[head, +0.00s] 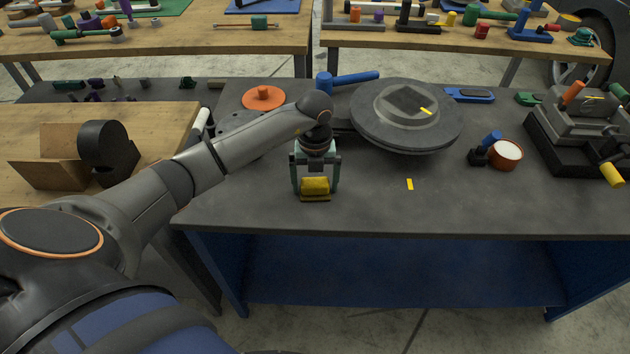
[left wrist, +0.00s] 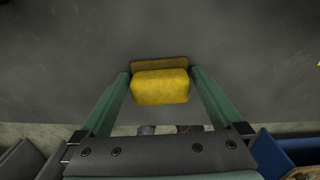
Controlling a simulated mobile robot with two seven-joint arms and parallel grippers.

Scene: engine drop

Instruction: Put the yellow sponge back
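The yellow sponge (head: 315,186) is near the front edge of the dark workbench (head: 370,210). My left gripper (head: 315,188) points down over it, with one green finger on each side. In the left wrist view the sponge (left wrist: 160,87) lies between the fingertips (left wrist: 160,80), very close to both. Whether the fingers press on it cannot be told. A flat, darker yellow strip (left wrist: 158,64) shows beyond and below the sponge. Whether it is part of the sponge, and whether the sponge touches the bench, is unclear. My right gripper is out of view.
A round grey disc (head: 405,135) stands behind and right of the gripper. A blue-handled hammer (head: 350,78), an orange disc (head: 262,97), a red-rimmed round container (head: 505,154) and a vise (head: 580,125) are on the bench. The front right of the bench is mostly clear.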

